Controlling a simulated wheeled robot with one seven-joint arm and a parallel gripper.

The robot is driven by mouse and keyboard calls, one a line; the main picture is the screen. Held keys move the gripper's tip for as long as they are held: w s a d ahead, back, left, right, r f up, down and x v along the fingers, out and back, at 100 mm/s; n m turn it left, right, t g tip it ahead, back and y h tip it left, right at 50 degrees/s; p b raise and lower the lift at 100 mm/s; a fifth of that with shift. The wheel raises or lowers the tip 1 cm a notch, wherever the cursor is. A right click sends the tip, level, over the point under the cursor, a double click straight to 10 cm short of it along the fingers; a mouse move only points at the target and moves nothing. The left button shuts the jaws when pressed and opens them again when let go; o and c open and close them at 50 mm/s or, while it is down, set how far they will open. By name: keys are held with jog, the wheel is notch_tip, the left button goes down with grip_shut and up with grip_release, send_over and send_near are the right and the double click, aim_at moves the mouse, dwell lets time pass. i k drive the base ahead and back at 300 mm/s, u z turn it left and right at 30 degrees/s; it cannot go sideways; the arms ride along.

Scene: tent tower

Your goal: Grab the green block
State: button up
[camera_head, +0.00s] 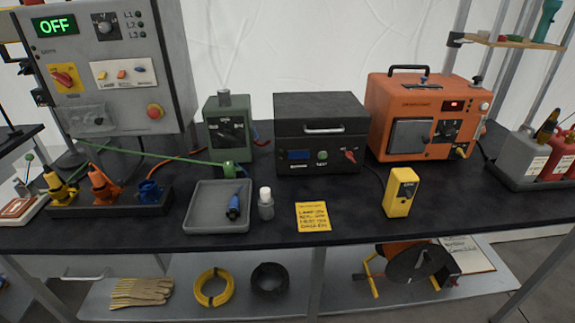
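A dark green box (226,135) with a grey cap on top and a dark front panel stands upright on the black bench (345,218), between the grey control cabinet and a black box. It is the largest green block-like thing in view. A thin green rod (150,154) runs in front of the cabinet and ends at a small green piece (229,169) just in front of the green box; whether they are joined is unclear. My gripper is not in the picture.
A grey tray (205,217) holding a blue item, a small bottle (266,204), a yellow note (312,217) and a yellow device (400,192) stand in front. The black box (320,133) is close right of the green box. The grey cabinet (112,65) reads OFF.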

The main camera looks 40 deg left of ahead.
aim_at(230, 172)
jog(key=z, duration=1.3)
jog(key=k, duration=2.15)
jog(key=u, duration=2.05)
jog(key=i, duration=0.95)
